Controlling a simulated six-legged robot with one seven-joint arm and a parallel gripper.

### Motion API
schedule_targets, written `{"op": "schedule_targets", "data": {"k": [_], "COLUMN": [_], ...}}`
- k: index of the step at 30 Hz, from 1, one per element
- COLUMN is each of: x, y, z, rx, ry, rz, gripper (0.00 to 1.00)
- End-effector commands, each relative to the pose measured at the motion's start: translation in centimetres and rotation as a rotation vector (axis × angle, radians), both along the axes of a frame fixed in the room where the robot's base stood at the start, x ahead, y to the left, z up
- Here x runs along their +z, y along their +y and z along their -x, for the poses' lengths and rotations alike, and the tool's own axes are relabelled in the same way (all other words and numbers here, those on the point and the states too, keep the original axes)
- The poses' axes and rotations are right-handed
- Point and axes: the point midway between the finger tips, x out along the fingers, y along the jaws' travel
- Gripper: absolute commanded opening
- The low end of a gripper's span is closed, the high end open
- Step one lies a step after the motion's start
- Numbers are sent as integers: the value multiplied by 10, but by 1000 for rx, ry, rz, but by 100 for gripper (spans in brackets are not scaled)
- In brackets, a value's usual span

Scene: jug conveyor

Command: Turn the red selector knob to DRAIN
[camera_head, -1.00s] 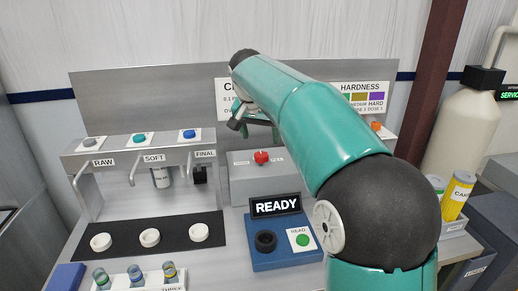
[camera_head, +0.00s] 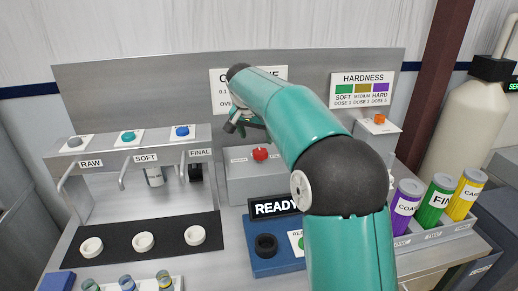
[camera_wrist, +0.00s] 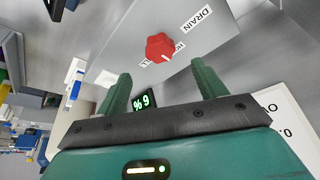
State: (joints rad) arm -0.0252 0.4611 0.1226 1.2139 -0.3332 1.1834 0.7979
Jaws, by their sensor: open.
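The red selector knob (camera_head: 260,154) sits on top of a grey box (camera_head: 237,187) in the middle of the bench. It also shows in the wrist view (camera_wrist: 160,47), just beyond my fingers, with a DRAIN label (camera_wrist: 193,19) beside it on one side and a partly hidden label on the other. My gripper (camera_wrist: 160,85) is open and empty, its two green fingers spread apart. The knob lies ahead of the gap between them, not touched. In the head view my gripper (camera_head: 236,124) hangs above and to the left of the knob, partly hidden by my arm.
A blue reader box with a READY display (camera_head: 275,207) stands in front of the knob box. Dispensing taps marked RAW, SOFT and FINAL (camera_head: 145,158) are at left. Purple, green and yellow cartridges (camera_head: 437,199) stand at right. An orange button (camera_head: 380,118) sits behind them.

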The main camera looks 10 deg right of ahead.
Motion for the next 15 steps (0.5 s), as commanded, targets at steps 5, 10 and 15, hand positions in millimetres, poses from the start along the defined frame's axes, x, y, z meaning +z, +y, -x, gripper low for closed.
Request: {"op": "schedule_targets", "data": {"k": [5, 10, 15], "x": [-35, -60, -70], "y": [-8, -14, -16], "z": [-12, -22, -27], "rx": [0, -1, 0], "ry": [3, 4, 0], "rz": [2, 0, 0], "gripper": [70, 70, 70]}}
